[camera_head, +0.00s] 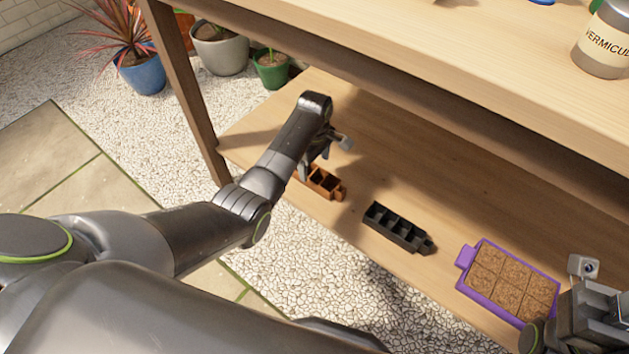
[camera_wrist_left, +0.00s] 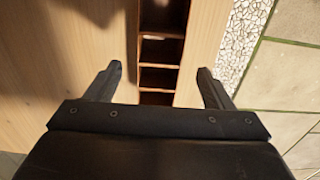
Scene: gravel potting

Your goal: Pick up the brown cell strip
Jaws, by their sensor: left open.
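The brown cell strip (camera_head: 327,183) lies on the lower shelf in the head view, partly hidden behind my left arm. In the left wrist view the strip (camera_wrist_left: 160,79) runs up the picture between the two fingers, with its open square cells facing the camera. My left gripper (camera_head: 312,168) is over the strip. In the wrist view its fingers (camera_wrist_left: 160,80) are open, one on each side of the strip, with a gap to both sides. My right gripper (camera_head: 585,310) is at the lower right of the head view, near the purple tray; its fingertips are not clear.
A black cell strip (camera_head: 397,228) and a purple tray (camera_head: 466,257) of brown blocks lie to the right on the lower shelf (camera_head: 345,250). The upper tabletop (camera_head: 420,40) overhangs the shelf behind. A table leg (camera_head: 187,90) stands at left. Potted plants stand on the gravel beyond.

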